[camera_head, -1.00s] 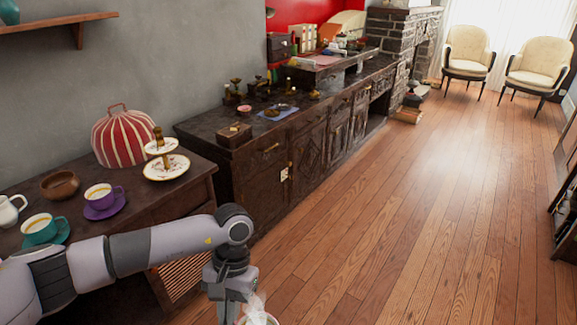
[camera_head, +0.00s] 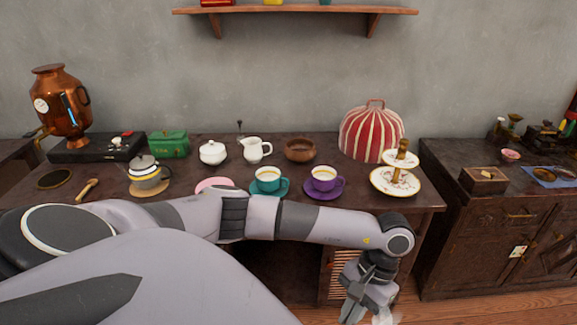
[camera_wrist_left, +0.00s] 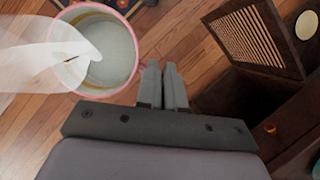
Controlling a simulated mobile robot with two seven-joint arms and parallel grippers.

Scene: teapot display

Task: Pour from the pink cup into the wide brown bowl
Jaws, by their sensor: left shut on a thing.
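The wide brown bowl (camera_head: 300,150) stands upright near the back of the dark wooden table in the head view. The pink cup (camera_wrist_left: 134,50), with a pink rim and pale inside, shows in the left wrist view beside my left gripper's fingers (camera_wrist_left: 163,70). A whitish translucent wisp covers part of its opening, and a small brownish patch shows inside. My left gripper (camera_head: 368,312) is shut on the cup, low in front of the table's right end. The grip point on the cup is not clear. In the head view the cup is mostly cut off by the bottom edge. My right gripper is out of view.
A teal cup (camera_head: 268,178) and a purple cup (camera_head: 323,177) stand on saucers in front of the bowl. A white creamer (camera_head: 255,150) is left of it, a striped cosy (camera_head: 371,132) right. A tiered plate stand (camera_head: 395,181) stands at the table's right end.

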